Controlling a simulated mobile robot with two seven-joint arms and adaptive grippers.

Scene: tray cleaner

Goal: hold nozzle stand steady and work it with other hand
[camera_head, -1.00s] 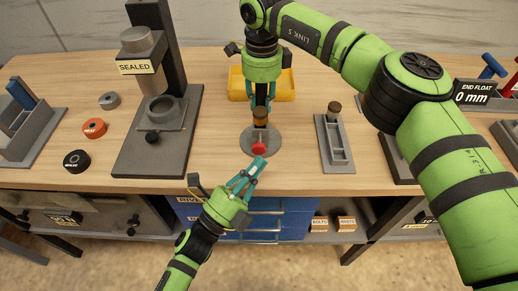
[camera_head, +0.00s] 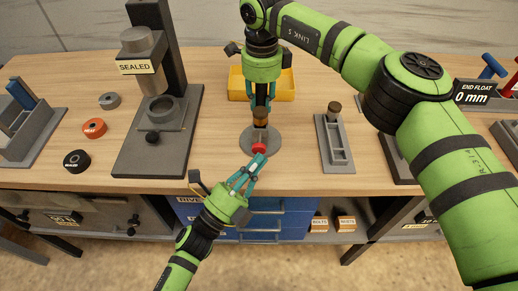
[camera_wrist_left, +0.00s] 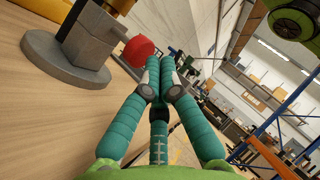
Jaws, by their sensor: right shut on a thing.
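The nozzle stand has a round grey base (camera_head: 272,147), a grey block, a brass upper part (camera_head: 260,115) and a red knob (camera_head: 258,148) on its near side. My right gripper (camera_head: 260,106) comes down from above and is shut on the stand's brass top. My left gripper (camera_head: 259,159) points up at the red knob from the table's front edge. In the left wrist view its fingertips (camera_wrist_left: 160,65) are together with nothing seen between them, just beside the red knob (camera_wrist_left: 138,50). I cannot tell whether they touch it. The grey base (camera_wrist_left: 60,60) also shows there.
A press marked SEALED (camera_head: 150,105) stands left, with loose rings (camera_head: 94,128) beside it. A yellow bin (camera_head: 283,83) lies behind the stand. A grey tray (camera_head: 323,150) with an upright piece stands right. Blue drawers (camera_head: 275,222) are under the table's front edge.

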